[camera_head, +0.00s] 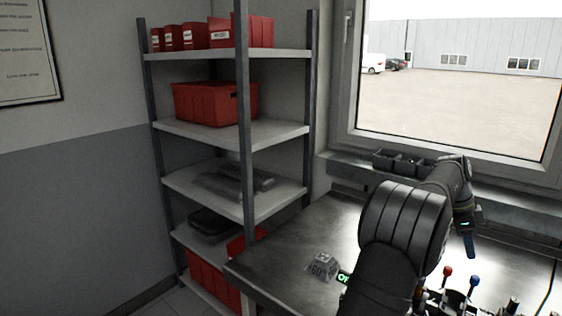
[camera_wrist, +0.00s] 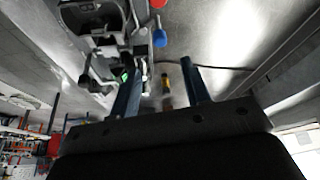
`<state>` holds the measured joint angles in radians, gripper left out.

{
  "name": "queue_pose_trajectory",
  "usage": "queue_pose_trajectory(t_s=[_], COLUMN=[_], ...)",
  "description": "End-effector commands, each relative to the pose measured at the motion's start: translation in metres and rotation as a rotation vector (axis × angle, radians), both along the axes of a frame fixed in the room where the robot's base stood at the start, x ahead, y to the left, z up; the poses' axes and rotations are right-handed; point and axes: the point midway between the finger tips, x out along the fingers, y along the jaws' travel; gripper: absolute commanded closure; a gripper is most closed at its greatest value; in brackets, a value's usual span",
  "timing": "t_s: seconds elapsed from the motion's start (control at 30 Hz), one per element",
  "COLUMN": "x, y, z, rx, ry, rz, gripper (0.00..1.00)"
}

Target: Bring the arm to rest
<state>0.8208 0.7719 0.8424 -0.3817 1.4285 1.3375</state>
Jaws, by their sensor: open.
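My arm reaches over the metal workbench (camera_head: 300,235) at the right of the head view, and part of it hides the bench behind. My gripper (camera_head: 470,254) points downward there, with one dark blue finger showing clearly. In the wrist view my gripper (camera_wrist: 162,62) has its two blue fingers spread apart. Nothing is clamped between them. A small yellow and black item (camera_wrist: 166,84) shows in the gap, beyond the fingers; I cannot tell what it is.
A fixture with a red knob (camera_head: 447,271) and a blue knob (camera_head: 475,281) stands close below my gripper. A grey block (camera_head: 322,266) sits at the bench's front. Dark bins (camera_head: 408,163) line the window side. A shelf rack (camera_head: 232,130) with red boxes stands left.

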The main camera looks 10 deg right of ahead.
Motion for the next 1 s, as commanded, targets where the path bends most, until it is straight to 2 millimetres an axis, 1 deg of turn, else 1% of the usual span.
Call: queue_pose_trajectory(t_s=[0.03,0.1,0.5,0.53,0.6,0.7,1.0], x=[-0.003,-0.005,-0.022,-0.022,-0.02,-0.014,-0.001], y=[-0.003,-0.008,-0.034,-0.036,-0.038,-0.03,-0.011], z=[-0.011,-0.024,-0.098,-0.1,-0.097,-0.073,-0.018], rx=[0.003,0.003,0.003,0.001,-0.003,-0.006,-0.004], ry=[0.003,0.004,0.002,0.001,0.0,-0.004,-0.002], rz=[-0.002,-0.001,-0.002,-0.012,-0.079,-0.07,-0.069], gripper=[0.57,0.57,0.57,0.57,0.57,0.57,0.57])
